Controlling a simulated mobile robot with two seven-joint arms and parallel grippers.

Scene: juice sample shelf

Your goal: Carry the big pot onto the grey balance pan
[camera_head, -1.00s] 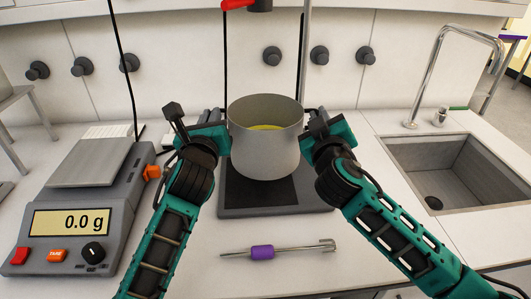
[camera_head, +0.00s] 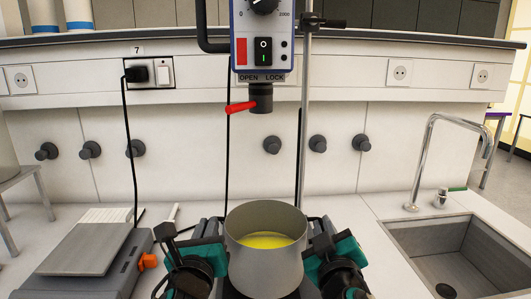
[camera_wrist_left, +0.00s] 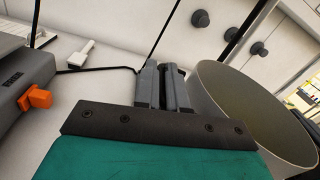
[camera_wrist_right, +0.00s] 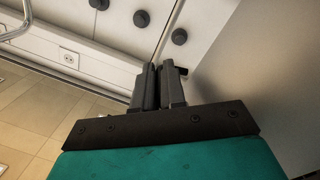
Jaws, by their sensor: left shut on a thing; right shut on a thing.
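The big pot (camera_head: 265,262) is light grey with yellow liquid inside. It is upright between my two grippers in the head view. My left gripper (camera_head: 213,238) is shut at its left side; the left wrist view shows the closed fingers (camera_wrist_left: 165,88) beside the pot wall (camera_wrist_left: 255,115). My right gripper (camera_head: 318,238) is shut at its right side; the right wrist view shows its fingers (camera_wrist_right: 158,86) next to a small dark handle end (camera_wrist_right: 182,70). The handles are mostly hidden. The grey balance pan (camera_head: 85,250) is at the left, empty. The pot's underside is hidden.
A red-levered mixer head (camera_head: 261,95) hangs on a metal rod (camera_head: 304,120) above and behind the pot. A sink (camera_head: 465,250) with a tap is at the right. Black cables hang at the back. The orange balance knob (camera_head: 148,261) faces my left arm.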

